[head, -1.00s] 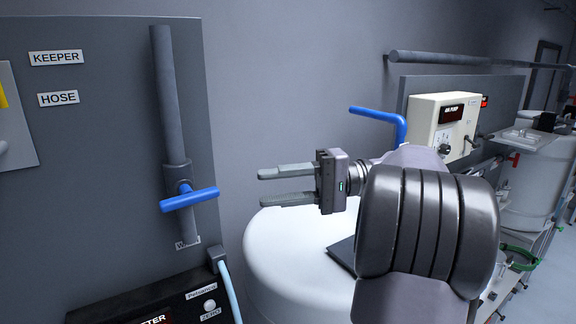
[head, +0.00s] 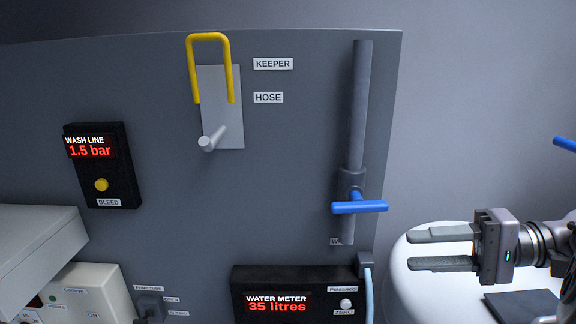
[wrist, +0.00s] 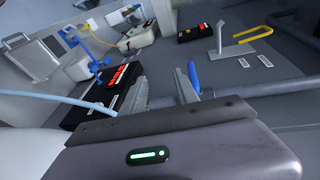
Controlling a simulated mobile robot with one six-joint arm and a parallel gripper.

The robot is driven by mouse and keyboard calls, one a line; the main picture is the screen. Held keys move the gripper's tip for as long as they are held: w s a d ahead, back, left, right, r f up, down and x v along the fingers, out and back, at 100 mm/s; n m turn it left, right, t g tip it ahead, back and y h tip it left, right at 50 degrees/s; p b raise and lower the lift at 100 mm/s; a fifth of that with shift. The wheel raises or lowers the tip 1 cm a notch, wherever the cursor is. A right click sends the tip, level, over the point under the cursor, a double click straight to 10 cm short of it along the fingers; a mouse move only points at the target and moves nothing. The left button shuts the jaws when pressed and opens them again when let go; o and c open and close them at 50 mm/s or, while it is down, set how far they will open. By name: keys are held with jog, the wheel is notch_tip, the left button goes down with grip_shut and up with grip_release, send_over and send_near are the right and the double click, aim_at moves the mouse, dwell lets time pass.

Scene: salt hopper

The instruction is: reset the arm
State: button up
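My gripper (head: 444,248) is at the right of the head view, in front of the white rounded tank (head: 408,297). Its two fingers point left and are parted, with nothing between them. In the wrist view my gripper (wrist: 160,85) also shows with its fingers apart. The blue valve handle (head: 360,207) on the grey pipe (head: 357,110) is to the left of the fingertips, apart from them in the head view. The handle lies crosswise to the pipe. In the wrist view the blue handle (wrist: 193,78) appears just beyond the fingers.
The grey panel (head: 285,185) carries a yellow keeper (head: 208,38) over a grey hose peg (head: 213,139), a wash line gauge (head: 102,165) reading 1.5 bar and a water meter (head: 290,292) reading 35 litres. A pale hose (head: 369,296) hangs beside the meter.

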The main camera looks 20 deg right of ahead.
jog(key=s+a+f+n+g+h+b, duration=0.25)
jog(key=a+f+g+b, duration=0.5)
jog(key=a+f, duration=0.8)
jog(key=s+a+f+t+h+b, duration=0.1)
jog(key=a+f+t+h+b, duration=0.1)
jog(key=f+b, duration=0.5)
jog(key=s+a+f+t+h+b, duration=0.1)
jog(key=s+a+f+h+b, duration=0.1)
jog(key=f+b, duration=0.5)
jog(key=s+a+f+t+h+b, duration=0.1)
jog(key=a+f+h+b, duration=0.3)
jog(key=f, duration=1)
jog(key=t+h+b, duration=0.1)
jog(key=b, duration=0.2)
jog(key=shift+s+f+t+b, duration=0.15)
jog(key=shift+s+t+b, duration=0.15)
jog(key=shift+t, duration=0.05)
